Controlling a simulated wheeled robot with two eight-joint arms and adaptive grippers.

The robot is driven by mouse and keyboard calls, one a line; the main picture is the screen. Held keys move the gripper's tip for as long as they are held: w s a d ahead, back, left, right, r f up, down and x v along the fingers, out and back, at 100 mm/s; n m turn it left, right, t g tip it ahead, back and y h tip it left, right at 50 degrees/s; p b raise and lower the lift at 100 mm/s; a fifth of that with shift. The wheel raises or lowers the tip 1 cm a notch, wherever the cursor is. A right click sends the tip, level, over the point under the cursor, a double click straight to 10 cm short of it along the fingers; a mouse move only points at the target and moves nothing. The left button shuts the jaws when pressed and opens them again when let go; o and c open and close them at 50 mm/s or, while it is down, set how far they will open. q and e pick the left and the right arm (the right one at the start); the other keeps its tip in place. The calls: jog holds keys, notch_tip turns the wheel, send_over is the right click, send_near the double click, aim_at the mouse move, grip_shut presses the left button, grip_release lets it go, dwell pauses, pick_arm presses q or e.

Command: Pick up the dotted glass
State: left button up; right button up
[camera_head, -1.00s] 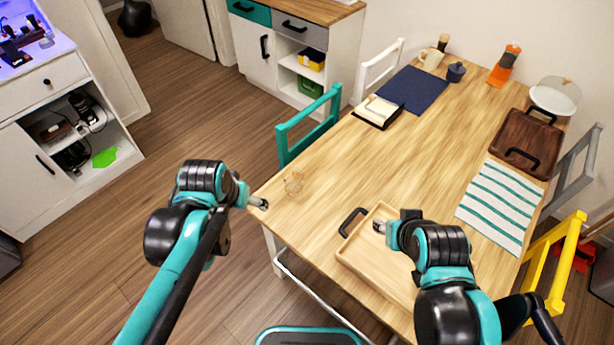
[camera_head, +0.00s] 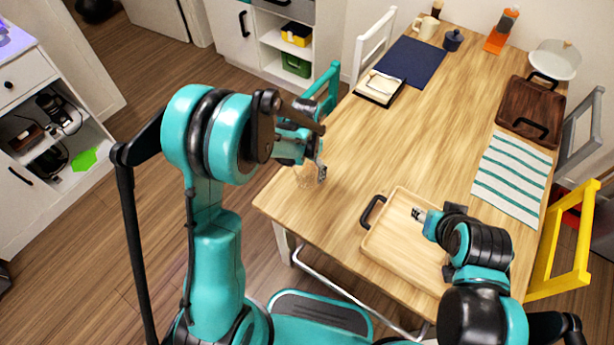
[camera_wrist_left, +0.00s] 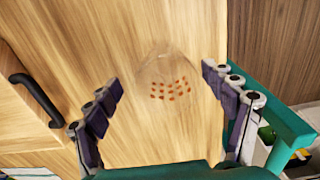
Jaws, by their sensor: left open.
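The dotted glass (camera_wrist_left: 168,88) is clear with rows of orange dots. In the left wrist view it sits on the wood tabletop between the spread fingers of my left gripper (camera_wrist_left: 160,75), apart from both. In the head view the glass (camera_head: 305,176) shows only faintly near the table's left corner, partly behind my left gripper (camera_head: 318,170). My left gripper is open, empty and close to the glass. My right gripper (camera_head: 419,214) is over the light wooden tray; its finger opening is too small to judge.
The light wooden tray (camera_head: 385,240) with a black handle lies right of the glass. A teal chair (camera_head: 325,92) stands at the table's left edge. A striped cloth (camera_head: 510,175), dark tray (camera_head: 515,105) and navy mat (camera_head: 412,62) lie farther off. The table's middle is clear.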

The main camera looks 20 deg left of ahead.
pick_arm(q)
jog(key=f, duration=0.1)
jog(key=f+b, duration=0.1)
jog(key=f, duration=0.1)
jog(key=f+b, duration=0.1)
jog(key=f, duration=0.1)
jog(key=shift+w+a+f, duration=0.2)
jog(key=shift+w+a, duration=0.1)
jog(key=shift+w, duration=0.1)
jog(key=shift+r, duration=0.1)
jog(key=shift+c, duration=1.2)
jog(key=c, duration=1.2)
